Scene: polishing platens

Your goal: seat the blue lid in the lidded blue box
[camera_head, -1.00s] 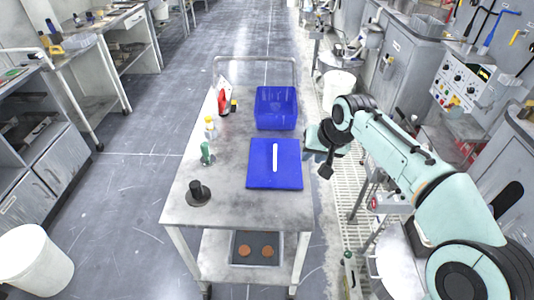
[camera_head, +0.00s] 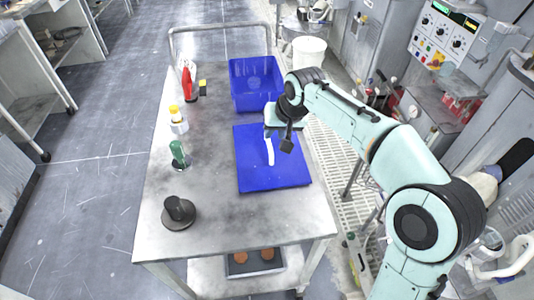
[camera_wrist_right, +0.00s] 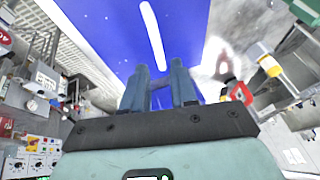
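The blue lid (camera_head: 258,178) lies flat on the cart top, with a white strip-like handle (camera_head: 270,150) on its upper face. The open blue box (camera_head: 254,85) stands behind it, uncovered, and its inside looks empty. My right gripper (camera_head: 278,136) is above the lid's far right part, close to the handle. In the right wrist view, the fingers (camera_wrist_right: 159,70) are apart with nothing between them, pointing at the blue lid (camera_wrist_right: 110,30). The white handle (camera_wrist_right: 153,34) shows beyond the fingertips. My left gripper is in neither view.
On the metal cart (camera_head: 215,218), a red bottle (camera_head: 189,82), a yellow-capped bottle (camera_head: 178,120), a green bottle (camera_head: 179,156) and a black knobbed piece (camera_head: 178,213) stand along the left. A white bucket (camera_head: 308,52) is behind at right. The cart's front is clear.

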